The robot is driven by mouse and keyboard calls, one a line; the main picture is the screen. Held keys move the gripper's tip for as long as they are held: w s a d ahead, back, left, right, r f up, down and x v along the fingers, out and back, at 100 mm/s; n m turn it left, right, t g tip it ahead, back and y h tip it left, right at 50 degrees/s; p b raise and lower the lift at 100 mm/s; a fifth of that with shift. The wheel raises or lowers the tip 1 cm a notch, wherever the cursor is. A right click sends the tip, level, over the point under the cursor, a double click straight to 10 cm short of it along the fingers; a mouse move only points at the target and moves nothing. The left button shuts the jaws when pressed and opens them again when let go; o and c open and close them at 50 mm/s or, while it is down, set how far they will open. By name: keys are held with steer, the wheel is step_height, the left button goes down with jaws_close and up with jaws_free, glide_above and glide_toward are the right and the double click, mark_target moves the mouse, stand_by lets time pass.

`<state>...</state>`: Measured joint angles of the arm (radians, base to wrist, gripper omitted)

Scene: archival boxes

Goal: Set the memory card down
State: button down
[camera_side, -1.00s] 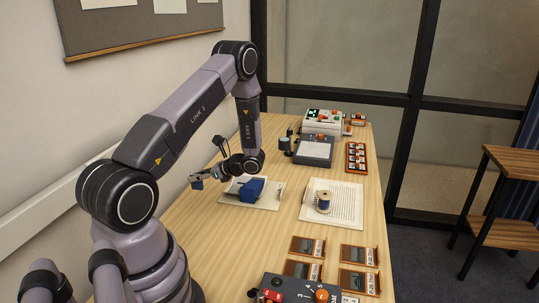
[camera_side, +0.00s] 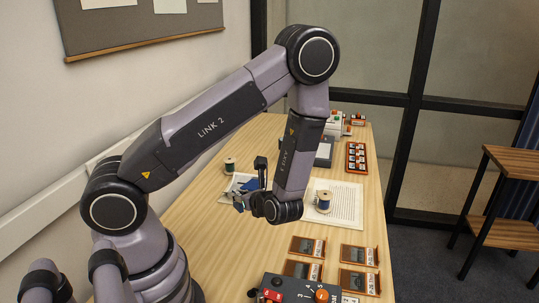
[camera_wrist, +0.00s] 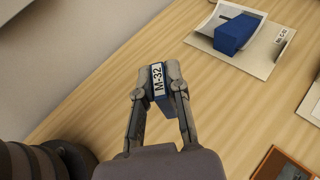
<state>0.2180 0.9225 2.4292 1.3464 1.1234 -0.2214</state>
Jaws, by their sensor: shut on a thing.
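The memory card is a small blue piece (camera_wrist: 161,101) with a white label reading M-32. In the wrist view my gripper (camera_wrist: 158,82) is shut on it, with a fingertip on each side. The card is held above bare wood; its exact height cannot be told. In the side view my gripper (camera_side: 243,200) is in front of the pale sheet with the blue block, and the card in it is small and hard to make out.
A blue block (camera_wrist: 236,34) lies on a pale sheet (camera_wrist: 257,66). A spool (camera_side: 323,203) stands on a printed page (camera_side: 346,208); another spool (camera_side: 229,166) is at the left. Brown framed pieces (camera_side: 307,247) and a control box (camera_side: 290,285) are at the front. Bare wood (camera_side: 215,235) lies left.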

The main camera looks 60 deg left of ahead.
steer(key=shift+w+d+m+t, duration=0.25)
steer(key=shift+d+m+t, duration=0.25)
steer(key=shift+d, duration=0.2)
steer(key=w+a+f, duration=0.1)
steer(key=w+f, duration=0.2)
steer(key=w, duration=0.1)
steer(key=w+a+f, duration=0.1)
steer(key=w+f, duration=0.1)
steer(key=w, duration=0.2)
steer(key=w+a+f, duration=0.2)
steer(key=w+f, duration=0.1)
steer(key=w, duration=0.1)
steer(key=shift+w+f, duration=0.15)
steer(key=shift+f, duration=0.2)
steer(key=shift+w+a+f, duration=0.1)
steer(key=shift+w+f, duration=0.1)
steer(key=shift+f, duration=0.05)
steer(key=shift+w+f, duration=0.15)
steer(key=shift+f, duration=0.8)
steer(key=shift+w+f, duration=0.15)
steer(key=shift+f, duration=0.8)
steer(key=c, duration=1.1)
jaws_free()
steer(key=shift+f, duration=0.1)
steer(key=shift+c, duration=0.2)
